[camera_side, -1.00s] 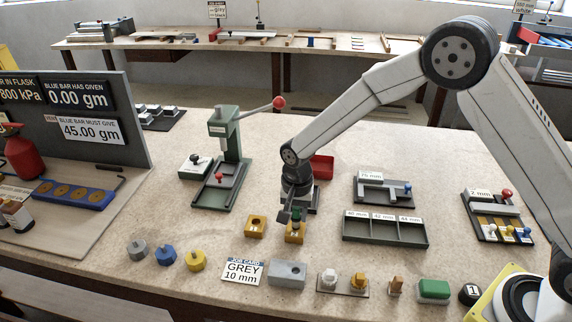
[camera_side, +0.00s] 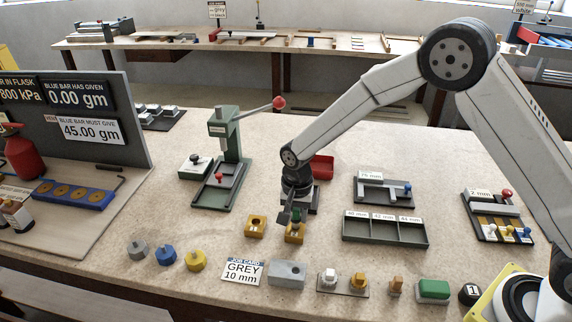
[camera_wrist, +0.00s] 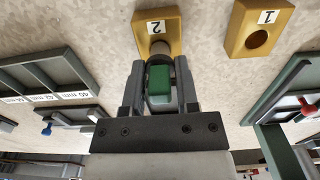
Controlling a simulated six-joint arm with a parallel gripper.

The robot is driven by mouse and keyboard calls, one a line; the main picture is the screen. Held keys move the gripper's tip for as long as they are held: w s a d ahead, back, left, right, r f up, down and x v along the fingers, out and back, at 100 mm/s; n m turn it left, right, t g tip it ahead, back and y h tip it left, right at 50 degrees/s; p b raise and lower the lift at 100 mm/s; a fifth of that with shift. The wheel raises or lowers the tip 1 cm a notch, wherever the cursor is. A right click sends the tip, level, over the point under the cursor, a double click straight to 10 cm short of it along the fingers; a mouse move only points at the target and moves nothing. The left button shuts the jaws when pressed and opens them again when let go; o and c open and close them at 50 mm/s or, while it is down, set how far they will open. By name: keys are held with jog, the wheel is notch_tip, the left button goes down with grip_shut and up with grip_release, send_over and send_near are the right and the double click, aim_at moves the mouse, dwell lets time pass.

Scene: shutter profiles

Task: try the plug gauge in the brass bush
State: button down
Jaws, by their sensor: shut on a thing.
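My gripper (camera_side: 291,214) points down over the brass block marked 2 (camera_side: 294,238), shut on the green-topped plug gauge (camera_side: 297,215). In the wrist view the gauge's green handle (camera_wrist: 158,80) sits between the two fingers of my gripper (camera_wrist: 159,85). Its far end meets the near part of block 2 (camera_wrist: 168,20) in that view, where the bore is mostly covered. I cannot tell how deep the gauge is in the bore. The brass block marked 1 (camera_side: 255,227) stands to the left, its bore open and empty; it also shows in the wrist view (camera_wrist: 240,40).
A grey block with a hole (camera_side: 288,273) and a job card (camera_side: 242,272) lie in front. A green press (camera_side: 232,150) stands behind left. A divided tray (camera_side: 385,232) lies to the right, with a red bin (camera_side: 322,166) behind my gripper.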

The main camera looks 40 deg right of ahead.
jog(key=shift+r, duration=0.8)
jog(key=shift+r, duration=0.35)
jog(key=shift+r, duration=0.35)
jog(key=shift+r, duration=0.35)
jog(key=shift+r, duration=0.35)
jog(key=shift+r, duration=0.25)
